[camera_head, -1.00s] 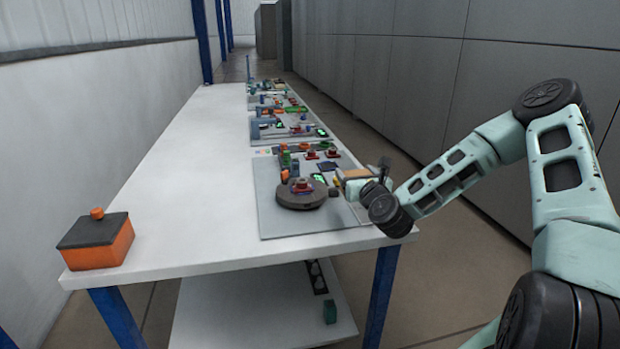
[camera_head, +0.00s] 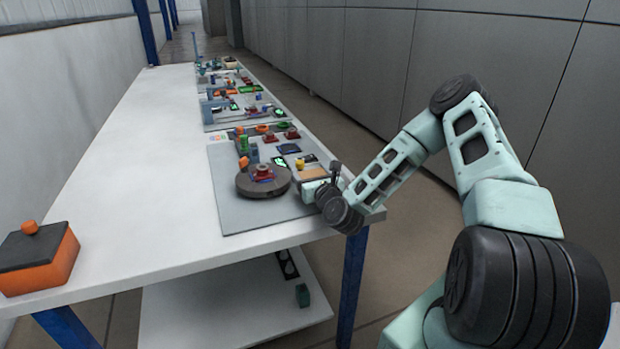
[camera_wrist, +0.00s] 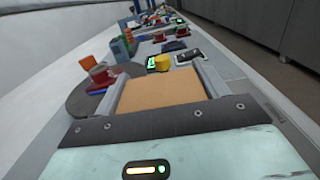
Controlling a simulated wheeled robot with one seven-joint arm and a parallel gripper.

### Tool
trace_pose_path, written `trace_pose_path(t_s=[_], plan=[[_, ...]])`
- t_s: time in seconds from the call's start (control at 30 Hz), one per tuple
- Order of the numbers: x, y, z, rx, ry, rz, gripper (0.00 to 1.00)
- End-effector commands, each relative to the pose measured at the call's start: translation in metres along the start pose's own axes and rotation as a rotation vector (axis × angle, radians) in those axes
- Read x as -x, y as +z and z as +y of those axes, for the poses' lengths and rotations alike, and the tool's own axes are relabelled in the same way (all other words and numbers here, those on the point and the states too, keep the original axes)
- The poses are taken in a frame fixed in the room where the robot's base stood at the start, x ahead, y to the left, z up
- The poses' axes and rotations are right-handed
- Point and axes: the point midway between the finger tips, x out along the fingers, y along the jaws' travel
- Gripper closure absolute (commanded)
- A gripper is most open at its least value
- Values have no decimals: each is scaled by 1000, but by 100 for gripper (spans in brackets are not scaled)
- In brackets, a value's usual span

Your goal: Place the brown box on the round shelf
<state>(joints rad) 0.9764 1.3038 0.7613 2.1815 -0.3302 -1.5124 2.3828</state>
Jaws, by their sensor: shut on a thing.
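The brown box (camera_wrist: 160,91) fills the middle of the wrist view, and its tan top also shows in the head view (camera_head: 314,172). My gripper (camera_wrist: 162,84) is shut on it, with a finger along each side. In the head view my gripper (camera_head: 315,178) is at the right edge of the nearest grey board. The round shelf (camera_head: 250,191) is a dark grey disc just left of the box, also seen in the wrist view (camera_wrist: 84,98). The box is apart from it. A red piece (camera_wrist: 102,75) with blue parts and an orange block (camera_wrist: 87,61) are on or beside the disc.
A yellow cylinder (camera_wrist: 162,63) and a dark device with a green screen (camera_wrist: 187,56) stand just beyond the box. More boards with small parts run up the table. An orange box with a dark lid (camera_head: 38,259) sits front left.

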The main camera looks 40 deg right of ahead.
Motion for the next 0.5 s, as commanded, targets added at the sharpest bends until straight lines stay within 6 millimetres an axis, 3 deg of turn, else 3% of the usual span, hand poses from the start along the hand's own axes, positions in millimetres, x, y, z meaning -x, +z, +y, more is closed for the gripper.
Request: trace_pose_path(t_s=[0.1,0.47,0.5], plan=[[0,-14,1,0,2,0,54],[0,-19,0,-1,1,-1,54],[0,-18,0,0,1,0,19]])
